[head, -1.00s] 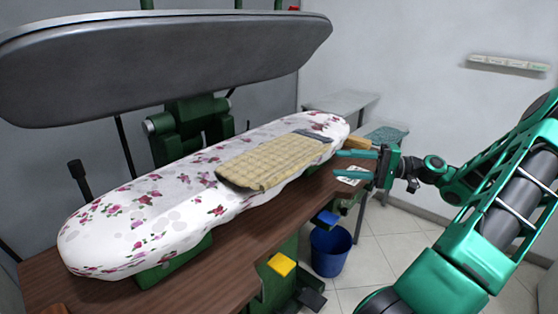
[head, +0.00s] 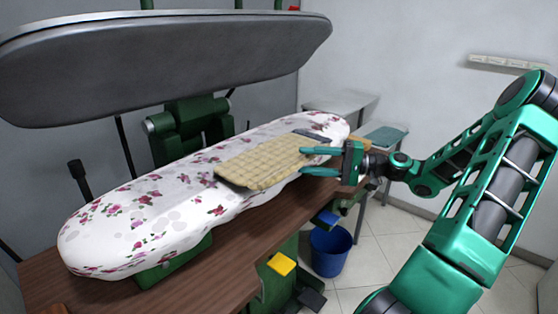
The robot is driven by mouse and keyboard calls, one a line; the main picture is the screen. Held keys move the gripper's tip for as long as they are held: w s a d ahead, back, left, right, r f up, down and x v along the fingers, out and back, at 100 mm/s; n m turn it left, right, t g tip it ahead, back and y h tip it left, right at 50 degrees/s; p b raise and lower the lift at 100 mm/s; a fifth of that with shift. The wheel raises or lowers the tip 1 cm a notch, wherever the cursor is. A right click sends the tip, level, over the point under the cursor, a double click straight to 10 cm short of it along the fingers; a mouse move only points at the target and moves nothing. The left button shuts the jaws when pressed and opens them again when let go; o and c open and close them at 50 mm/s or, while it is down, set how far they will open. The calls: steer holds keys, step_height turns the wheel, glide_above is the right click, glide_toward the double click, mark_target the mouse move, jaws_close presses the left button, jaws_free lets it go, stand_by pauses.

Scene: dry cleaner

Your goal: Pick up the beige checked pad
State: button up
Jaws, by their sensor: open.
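The beige checked pad (head: 262,163) lies on the floral ironing board (head: 130,218), right of its middle. A dark edge shows along its left end and a grey strip at its far right end. My gripper (head: 318,161) is open, with its two green fingers pointing left. In the picture the fingertips are at the pad's right end. I cannot tell whether they touch the pad or are around its edge.
The grey upper press plate (head: 170,62) hangs above the board. A brown wooden table (head: 190,280) is under the board. A blue bucket (head: 329,250) stands on the tiled floor to the right, near a yellow pedal (head: 282,264). A grey side table (head: 340,103) is behind.

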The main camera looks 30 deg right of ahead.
jaws_close()
